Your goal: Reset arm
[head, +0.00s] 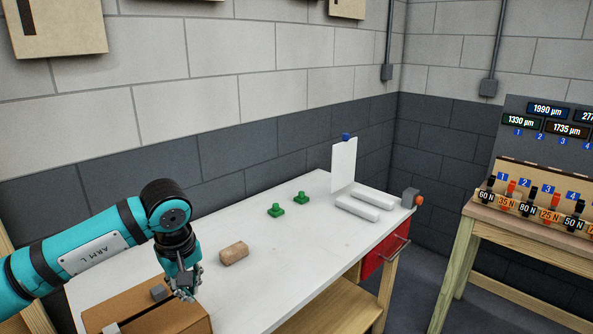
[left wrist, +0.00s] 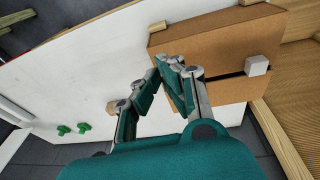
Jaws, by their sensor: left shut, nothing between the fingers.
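My left gripper (head: 184,292) hangs from the teal left arm (head: 85,252), pointing down over the near left part of the white table. Its fingers are shut and hold nothing; they also show in the left wrist view (left wrist: 162,75). My right gripper is not in view.
On the white table (head: 290,243) are a tan block (head: 234,253), two green knobs (head: 275,210), two white bars (head: 357,209) and an upright white sheet (head: 343,165). The table's middle is clear. A wooden table (head: 480,222) with several clamps stands right, across a gap.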

